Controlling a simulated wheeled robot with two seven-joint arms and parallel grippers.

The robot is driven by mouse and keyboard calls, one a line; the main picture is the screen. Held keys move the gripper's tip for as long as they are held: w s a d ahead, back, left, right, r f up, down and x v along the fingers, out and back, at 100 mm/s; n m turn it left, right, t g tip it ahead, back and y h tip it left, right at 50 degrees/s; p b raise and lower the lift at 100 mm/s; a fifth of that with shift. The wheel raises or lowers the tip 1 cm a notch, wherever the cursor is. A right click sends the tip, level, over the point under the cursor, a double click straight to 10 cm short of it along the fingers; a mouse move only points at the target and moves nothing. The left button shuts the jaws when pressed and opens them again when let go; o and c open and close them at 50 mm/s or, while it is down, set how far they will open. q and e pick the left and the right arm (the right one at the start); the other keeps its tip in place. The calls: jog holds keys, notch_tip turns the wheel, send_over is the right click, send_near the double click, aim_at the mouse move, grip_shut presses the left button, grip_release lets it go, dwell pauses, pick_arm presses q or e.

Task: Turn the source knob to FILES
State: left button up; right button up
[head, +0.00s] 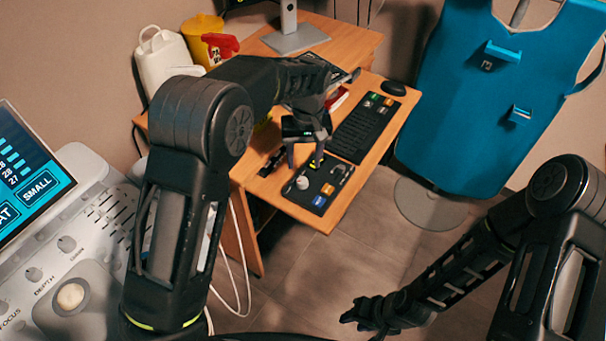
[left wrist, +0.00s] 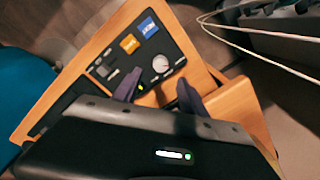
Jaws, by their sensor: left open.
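A small black control panel (head: 327,190) lies on the desk's pull-out shelf. A round grey knob (head: 302,182) sits at its left end; I cannot read its label or setting. In the left wrist view the knob (left wrist: 160,64) has small markings around it, with an orange button (left wrist: 130,43) and a blue button (left wrist: 147,27) on the same panel (left wrist: 180,53). My left gripper (head: 305,159) is open above the panel. In the wrist view its two fingers (left wrist: 157,90) are spread just short of the knob, with nothing between them. My right gripper (head: 365,318) hangs low over the floor.
A black keyboard (head: 361,130) and a mouse (head: 393,88) lie behind the panel. A monitor stand (head: 295,38) is on the desk top. A white console with other knobs (head: 66,243) stands at left. A blue apron (head: 480,100) hangs at right. Floor between is clear.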

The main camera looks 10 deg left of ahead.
aim_at(303, 179)
pick_arm(q)
notch_tip(303, 179, down, 7)
jog(key=shift+a+r, duration=0.1)
jog(key=shift+a, duration=0.05)
jog(key=shift+c, duration=0.3)
grip_shut()
dwell(0.4)
